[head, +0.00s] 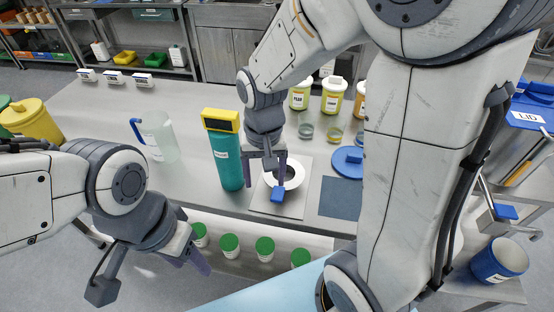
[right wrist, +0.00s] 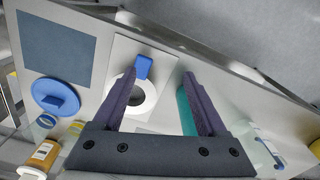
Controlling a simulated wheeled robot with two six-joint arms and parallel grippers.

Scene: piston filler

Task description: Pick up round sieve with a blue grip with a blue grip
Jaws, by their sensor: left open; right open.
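The round sieve (head: 293,185) has a pale rim, a dark middle and a blue grip (head: 277,195) toward the table's front edge. It lies on a pale square board (head: 262,205). The right wrist view also shows the sieve (right wrist: 151,97) and its blue grip (right wrist: 143,67) between the fingers in the picture. My right gripper (head: 265,180) is open and empty above the sieve; the exact height gap is hard to tell. My left gripper (head: 197,260) is open, low at the front left, away from the sieve, with its fingers partly hidden.
A teal container with yellow top (head: 226,155) stands just left of the board. A blue round lid (head: 347,163) and a grey-blue mat (head: 340,198) lie to the right. Small glass dishes and labelled jars (head: 333,97) stand behind. Green-capped jars (head: 265,248) sit below the front edge.

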